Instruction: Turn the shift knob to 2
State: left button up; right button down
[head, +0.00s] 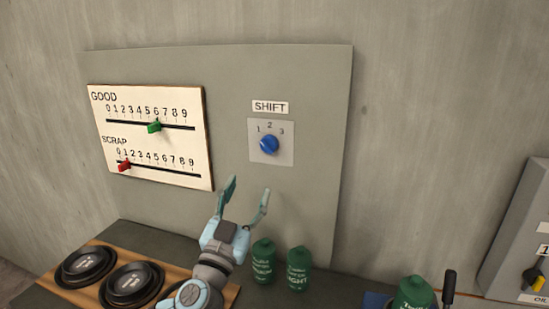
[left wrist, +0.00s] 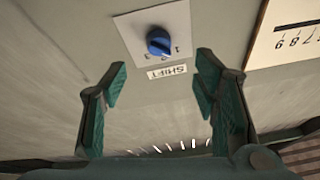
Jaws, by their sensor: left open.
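The blue shift knob (head: 269,144) sits on a light square plate (head: 285,157) under the SHIFT label, with the numbers 1, 2 and 3 around its top. I cannot tell for sure which number it points to. My left gripper (head: 247,188) is open and empty, below the knob in the head view and apart from it. In the left wrist view the knob (left wrist: 159,41) shows upside down, beyond and between the open fingers (left wrist: 161,75). My right gripper is not in view.
A white board (head: 150,150) with GOOD and SCRAP sliders hangs left of the knob. Two green bottles (head: 263,262) (head: 299,268) stand below on the dark bench. Black round weights (head: 86,266) lie on a wooden board at left. A grey box (head: 520,240) is at right.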

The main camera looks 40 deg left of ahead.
pick_arm(q)
jog(key=p, duration=0.3)
send_near(267, 149)
jog(key=r+x, duration=0.1)
jog(key=x, duration=0.3)
jog(key=w, duration=0.1)
jog(key=w+a, duration=0.1)
jog(key=w, duration=0.1)
jog(key=w+p, duration=0.1)
jog(key=w, duration=0.1)
jog(key=shift+a+r, duration=0.15)
jog(key=shift+a, duration=0.2)
jog(key=shift+w+a, duration=0.15)
jog(key=shift+w, duration=0.05)
jog(key=shift+s+r, duration=0.15)
jog(key=shift+s, duration=0.15)
jog(key=shift+w, duration=0.1)
jog(key=c, duration=1.2)
jog(key=shift+o, duration=0.2)
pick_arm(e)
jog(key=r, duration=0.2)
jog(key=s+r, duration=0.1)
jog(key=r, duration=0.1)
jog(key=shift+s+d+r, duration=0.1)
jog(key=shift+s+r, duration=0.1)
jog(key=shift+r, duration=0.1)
